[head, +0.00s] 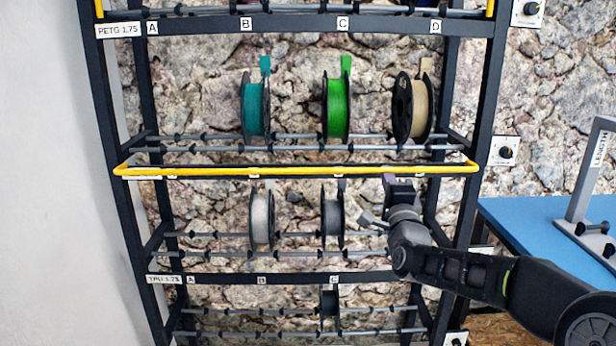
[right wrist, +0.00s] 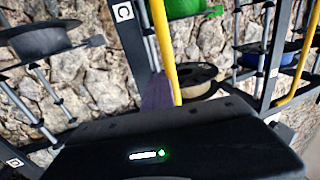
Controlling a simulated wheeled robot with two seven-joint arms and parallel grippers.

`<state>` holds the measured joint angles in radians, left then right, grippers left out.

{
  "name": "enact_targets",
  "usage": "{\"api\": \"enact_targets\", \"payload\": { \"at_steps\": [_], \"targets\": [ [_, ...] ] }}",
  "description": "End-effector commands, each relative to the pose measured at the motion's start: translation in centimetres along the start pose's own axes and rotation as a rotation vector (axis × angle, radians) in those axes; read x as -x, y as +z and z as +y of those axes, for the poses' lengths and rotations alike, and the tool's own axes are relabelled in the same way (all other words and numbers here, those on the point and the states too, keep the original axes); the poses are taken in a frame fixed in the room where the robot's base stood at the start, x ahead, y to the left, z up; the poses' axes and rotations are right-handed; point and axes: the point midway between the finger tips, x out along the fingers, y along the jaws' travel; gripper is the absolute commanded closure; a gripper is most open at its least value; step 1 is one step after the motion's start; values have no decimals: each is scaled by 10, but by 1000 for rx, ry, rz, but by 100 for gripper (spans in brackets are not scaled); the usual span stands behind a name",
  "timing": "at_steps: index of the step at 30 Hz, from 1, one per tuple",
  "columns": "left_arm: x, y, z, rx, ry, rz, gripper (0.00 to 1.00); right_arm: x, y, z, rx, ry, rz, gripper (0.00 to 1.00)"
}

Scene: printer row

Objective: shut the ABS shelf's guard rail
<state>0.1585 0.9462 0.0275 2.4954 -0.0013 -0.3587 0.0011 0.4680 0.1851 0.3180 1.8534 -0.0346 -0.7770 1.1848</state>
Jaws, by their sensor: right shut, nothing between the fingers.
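A yellow guard rail (head: 300,171) runs across the rack in front of a dark beam. It stands out low, with short side arms toward the posts, and covers most of the label behind it, so I cannot read ABS there. My right gripper (head: 391,184) is shut and empty, just below the rail, right of its middle. In the right wrist view the rail (right wrist: 164,45) passes close beside the gripper's finger (right wrist: 157,92). I cannot tell whether they touch. My left gripper is not in view.
Teal (head: 252,108), green (head: 337,108) and beige (head: 414,108) spools hang above the rail. A white spool (head: 262,219) and a grey spool (head: 332,217) hang below. A blue table (head: 540,228) with a grey stand is at right.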

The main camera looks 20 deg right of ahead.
Motion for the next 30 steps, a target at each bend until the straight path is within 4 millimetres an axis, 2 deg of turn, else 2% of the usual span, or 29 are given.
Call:
{"api": "enact_targets", "payload": {
  "at_steps": [30],
  "targets": [
    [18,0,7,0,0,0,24,-16,0,-45,0,-12,1,100]
  ]
}}
